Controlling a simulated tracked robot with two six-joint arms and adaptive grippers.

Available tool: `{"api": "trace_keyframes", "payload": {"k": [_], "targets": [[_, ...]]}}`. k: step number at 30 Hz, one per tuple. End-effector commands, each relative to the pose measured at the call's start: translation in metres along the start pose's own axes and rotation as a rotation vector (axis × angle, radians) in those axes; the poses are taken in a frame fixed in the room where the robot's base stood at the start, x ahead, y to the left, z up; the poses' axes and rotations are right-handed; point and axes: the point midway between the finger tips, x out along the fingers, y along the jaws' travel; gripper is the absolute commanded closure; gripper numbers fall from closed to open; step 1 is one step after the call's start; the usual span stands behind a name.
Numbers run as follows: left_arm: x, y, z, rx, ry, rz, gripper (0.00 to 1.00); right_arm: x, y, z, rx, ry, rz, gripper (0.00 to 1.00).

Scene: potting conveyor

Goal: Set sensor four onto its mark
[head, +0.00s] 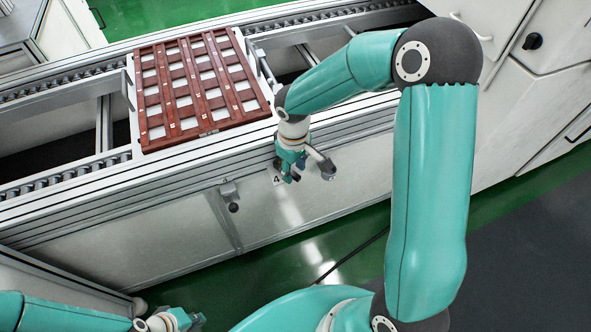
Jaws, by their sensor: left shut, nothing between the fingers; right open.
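A small white label with a black 4 (276,181) is on the pale side panel of the conveyor, just below the rail. My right gripper (308,174) hangs in front of that panel, close to the label's right in the picture. Its fingers are apart, and I see nothing clearly held between them. It partly covers the panel beside the label. I cannot make out sensor four for certain. My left gripper (186,319) is at the bottom left edge, shut and empty, far from the label and partly cut off.
A reddish-brown slatted pallet (190,85) lies on the conveyor (70,195). A bracket with a dark round knob (233,207) sticks out of the side panel left of the label. White cabinets (530,75) stand at the right. Green floor (290,258) is open in front.

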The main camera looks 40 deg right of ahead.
Motion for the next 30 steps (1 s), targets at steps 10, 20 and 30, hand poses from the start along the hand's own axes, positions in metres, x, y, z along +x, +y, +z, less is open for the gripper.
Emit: {"api": "trace_keyframes", "payload": {"k": [10, 20, 30], "targets": [[0.001, 0.0, 0.0, 0.0, 0.0, 0.0, 1.0, 0.013, 0.0, 0.0, 0.001, 0.0, 0.0, 0.58], [0.001, 0.0, 0.0, 0.0, 0.0, 0.0, 1.0, 0.012, 0.001, 0.001, 0.001, 0.001, 0.0, 0.93], [0.012, -0.004, 0.0, 0.0, 0.0, 0.0, 1.0, 0.016, -0.002, 0.0, 0.049, 0.004, 0.001, 1.0]]}}
